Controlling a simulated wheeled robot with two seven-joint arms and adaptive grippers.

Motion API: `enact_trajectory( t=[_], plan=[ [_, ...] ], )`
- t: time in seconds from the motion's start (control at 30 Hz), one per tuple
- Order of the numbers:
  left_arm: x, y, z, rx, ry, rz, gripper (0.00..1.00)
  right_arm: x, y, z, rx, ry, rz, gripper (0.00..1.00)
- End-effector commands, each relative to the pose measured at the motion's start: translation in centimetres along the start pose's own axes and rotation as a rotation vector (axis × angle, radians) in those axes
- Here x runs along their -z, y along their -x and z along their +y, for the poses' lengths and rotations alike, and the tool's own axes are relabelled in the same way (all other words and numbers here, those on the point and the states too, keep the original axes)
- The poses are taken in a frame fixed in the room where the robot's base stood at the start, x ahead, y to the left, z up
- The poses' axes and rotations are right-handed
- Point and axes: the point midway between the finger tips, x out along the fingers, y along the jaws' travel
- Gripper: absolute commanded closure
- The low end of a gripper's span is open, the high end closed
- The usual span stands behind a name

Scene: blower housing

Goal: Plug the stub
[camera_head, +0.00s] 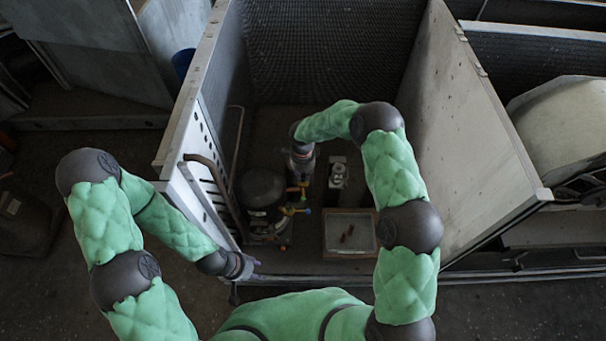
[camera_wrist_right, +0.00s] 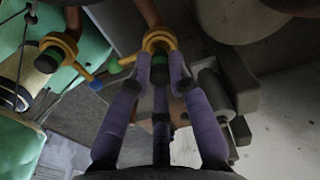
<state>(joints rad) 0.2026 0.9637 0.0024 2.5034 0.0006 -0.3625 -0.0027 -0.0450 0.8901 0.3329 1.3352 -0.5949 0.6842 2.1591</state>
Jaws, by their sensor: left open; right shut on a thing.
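My right gripper (camera_wrist_right: 160,72), with purple fingers, is shut on a small dark plug with a green band (camera_wrist_right: 160,59). The plug is at the mouth of a copper stub (camera_wrist_right: 147,12) with a yellow ring (camera_wrist_right: 157,38); I cannot tell how far in it sits. A second copper stub (camera_wrist_right: 74,18) at left has a yellow ring and a dark cylindrical end (camera_wrist_right: 50,58). In the head view my right gripper (camera_head: 301,176) is above the yellow fittings beside the black compressor (camera_head: 262,190). My left gripper (camera_head: 246,268) is open and empty by the housing's front left edge.
A shallow tray (camera_head: 350,253) with small reddish pieces stands on the housing floor at front right. A metal fitting (camera_head: 338,173) stands behind it. The housing's left wall (camera_head: 187,170), with bent pipes, and right wall (camera_head: 470,130) bound the space.

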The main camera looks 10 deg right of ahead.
Motion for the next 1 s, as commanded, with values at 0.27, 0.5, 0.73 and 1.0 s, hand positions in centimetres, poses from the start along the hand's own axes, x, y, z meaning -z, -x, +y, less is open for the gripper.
enact_trajectory(
  t=[0.27, 0.5, 0.73, 1.0],
  plan=[
    [0.0, -0.4, -0.2, 0.000, 0.000, 0.000, 0.59, 0.0, -0.2, 0.0, 0.000, 0.000, 0.000, 0.97],
    [0.0, -0.4, -0.1, 0.000, 0.000, 0.000, 0.59, 0.0, -0.2, 0.0, 0.000, 0.000, 0.000, 0.97],
    [0.0, -0.7, -0.2, 0.000, 0.000, 0.000, 0.59, 0.0, -0.4, 0.0, 0.000, 0.000, 0.000, 0.97],
    [0.1, -1.4, -0.5, 0.000, 0.000, 0.000, 0.59, 0.0, -0.9, 0.0, 0.001, -0.001, 0.000, 0.97]
  ],
)
